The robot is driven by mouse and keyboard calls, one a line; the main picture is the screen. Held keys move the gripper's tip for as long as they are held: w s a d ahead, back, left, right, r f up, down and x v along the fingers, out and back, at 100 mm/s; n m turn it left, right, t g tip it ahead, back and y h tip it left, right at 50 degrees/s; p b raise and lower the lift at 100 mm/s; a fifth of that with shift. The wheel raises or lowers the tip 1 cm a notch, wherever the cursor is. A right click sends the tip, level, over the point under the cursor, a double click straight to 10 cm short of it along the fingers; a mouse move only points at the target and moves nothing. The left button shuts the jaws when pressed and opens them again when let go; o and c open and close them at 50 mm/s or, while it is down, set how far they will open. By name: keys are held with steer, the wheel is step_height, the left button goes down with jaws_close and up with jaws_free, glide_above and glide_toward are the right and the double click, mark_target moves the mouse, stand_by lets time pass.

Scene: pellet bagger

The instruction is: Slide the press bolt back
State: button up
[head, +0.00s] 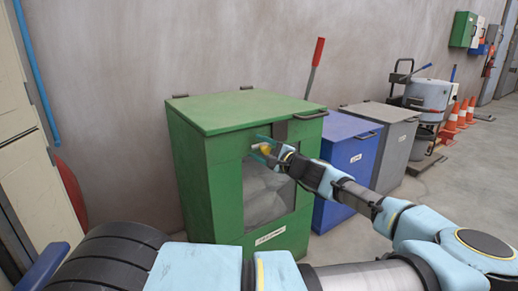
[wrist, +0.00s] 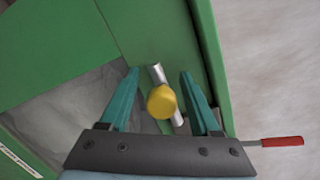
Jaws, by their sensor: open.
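The press bolt is a silver rod with a yellow knob; its knob (head: 266,148) shows at the front of the green box (head: 225,200) in the head view. In the wrist view the yellow knob (wrist: 161,101) and the silver rod (wrist: 156,72) lie between the two teal fingers. My gripper (head: 262,146) is open, with one finger on each side of the bolt; it also shows in the wrist view (wrist: 160,75). I cannot tell whether a finger touches the bolt. Part of the rod is hidden behind the knob.
The green box has a window (head: 262,192) with grey contents behind it and a handled lid (head: 240,110). A red-handled lever (head: 318,52) rises behind it. A blue box (head: 340,150) and a grey box (head: 392,125) stand to the right. Open floor (head: 460,210) lies at far right.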

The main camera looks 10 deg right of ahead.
steer(key=v, duration=1)
steer(key=shift+s+d, duration=0.2)
steer(key=shift+s, duration=0.1)
